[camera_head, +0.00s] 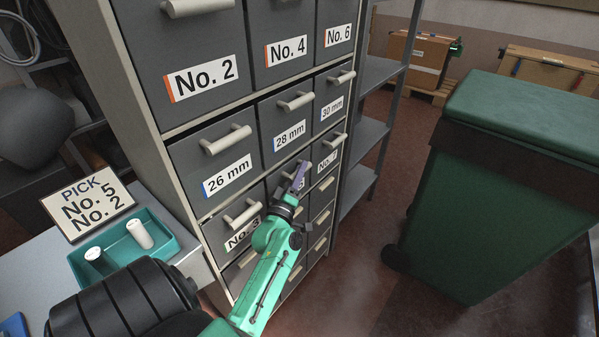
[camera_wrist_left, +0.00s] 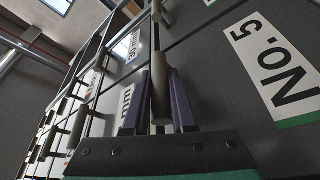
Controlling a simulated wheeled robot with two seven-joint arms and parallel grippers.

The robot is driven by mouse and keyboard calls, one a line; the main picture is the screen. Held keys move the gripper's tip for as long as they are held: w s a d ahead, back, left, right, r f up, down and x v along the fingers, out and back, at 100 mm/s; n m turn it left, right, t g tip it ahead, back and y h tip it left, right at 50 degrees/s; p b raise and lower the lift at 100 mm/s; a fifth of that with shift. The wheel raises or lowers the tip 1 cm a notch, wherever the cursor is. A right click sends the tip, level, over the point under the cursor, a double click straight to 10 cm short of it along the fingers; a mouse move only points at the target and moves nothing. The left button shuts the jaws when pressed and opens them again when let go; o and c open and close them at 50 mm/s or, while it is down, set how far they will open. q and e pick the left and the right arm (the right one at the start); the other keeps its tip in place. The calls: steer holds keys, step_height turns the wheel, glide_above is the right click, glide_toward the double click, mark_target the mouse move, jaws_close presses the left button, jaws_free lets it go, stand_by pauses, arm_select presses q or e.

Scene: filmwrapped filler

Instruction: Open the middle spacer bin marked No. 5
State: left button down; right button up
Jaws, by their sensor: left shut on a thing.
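The No. 5 bin (camera_head: 273,184) is the middle one in the third visible row of the grey cabinet. My left gripper and wrist hide most of its front and label in the head view. Its white label with a green edge shows clearly in the left wrist view (camera_wrist_left: 277,66). My left gripper (camera_head: 299,176) is at this bin, its purple fingers shut on the pale bar handle (camera_wrist_left: 160,88), one finger on each side. The bin front looks about level with its neighbours. My right gripper is not in view.
The No. 3 bin (camera_head: 240,232) is left of it and the 28 mm bin (camera_head: 288,128) above. A PICK sign (camera_head: 88,205) and a teal tray (camera_head: 165,268) with two white rolls stand at left. A green wheeled bin (camera_head: 470,210) stands at right; clear floor lies between.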

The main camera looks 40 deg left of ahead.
arm_select(q)
steer(key=shift+d+f, duration=0.15)
steer(key=shift+d, duration=0.05)
stand_by(0.3)
steer(key=d+f+m+t+h+b, duration=0.2)
steer(key=d+f+m+b, duration=0.3)
steer(key=d+m, duration=0.3)
steer(key=shift+f+m+t+h+b, duration=0.15)
steer(key=shift+m+t+h+b, duration=0.15)
steer(key=shift+m+h+b, duration=0.35)
steer(key=shift+w, duration=0.1)
stand_by(0.5)
steer(key=c, duration=1)
jaws_free()
steer(key=b+v, duration=0.1)
steer(key=v, duration=1.3)
steer(key=shift+s+b, duration=0.25)
steer(key=shift+b, duration=0.05)
